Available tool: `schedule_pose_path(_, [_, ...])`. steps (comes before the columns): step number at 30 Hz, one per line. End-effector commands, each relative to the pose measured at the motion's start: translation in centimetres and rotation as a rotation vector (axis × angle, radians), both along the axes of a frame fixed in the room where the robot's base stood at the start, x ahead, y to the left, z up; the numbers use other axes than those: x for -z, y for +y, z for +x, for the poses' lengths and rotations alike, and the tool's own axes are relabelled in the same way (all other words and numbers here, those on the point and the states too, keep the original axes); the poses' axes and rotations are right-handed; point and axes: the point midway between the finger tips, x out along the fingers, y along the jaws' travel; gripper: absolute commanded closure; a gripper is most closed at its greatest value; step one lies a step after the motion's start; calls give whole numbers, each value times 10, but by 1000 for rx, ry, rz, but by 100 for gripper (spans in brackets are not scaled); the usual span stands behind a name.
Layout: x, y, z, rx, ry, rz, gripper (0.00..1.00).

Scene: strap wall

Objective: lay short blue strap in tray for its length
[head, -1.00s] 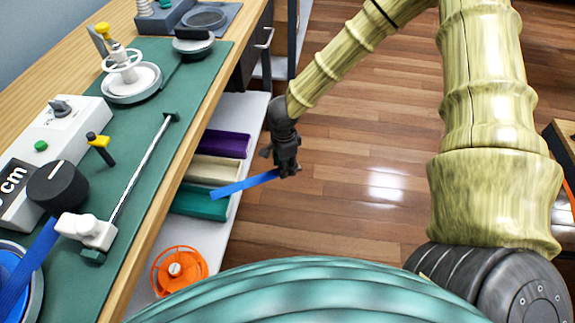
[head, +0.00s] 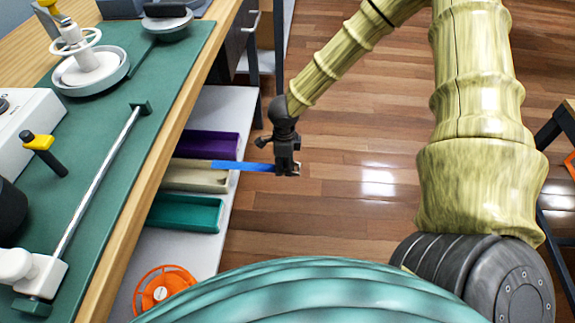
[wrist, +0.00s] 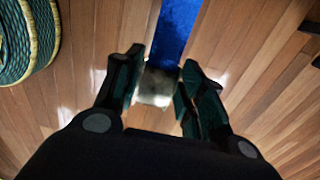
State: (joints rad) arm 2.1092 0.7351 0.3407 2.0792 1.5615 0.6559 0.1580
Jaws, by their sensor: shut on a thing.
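A short blue strap (head: 245,166) sticks out to the left from my gripper (head: 288,170) in the head view. My gripper is shut on its near end, above the floor just right of the low shelf. The strap's free end appears over the edge between a purple tray (head: 222,145) and a beige tray (head: 200,182); whether it touches either cannot be told. A teal tray (head: 190,228) lies nearer. In the wrist view, the blue strap (wrist: 176,32) runs up from a pale end piece (wrist: 157,88) between the fingers (wrist: 157,95).
The trays lie on a pale low shelf (head: 225,103) under the wooden bench edge (head: 170,148). An orange reel (head: 163,288) sits at the shelf's near end. The green bench mat (head: 110,105) carries a metal rod fixture (head: 100,175). Open wood floor (head: 330,215) lies right of the shelf.

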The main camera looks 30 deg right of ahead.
Motion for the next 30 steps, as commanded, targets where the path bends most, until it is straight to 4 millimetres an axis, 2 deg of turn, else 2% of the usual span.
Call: schedule_pose_path(30, [11,77,55,-6,1,-1,88])
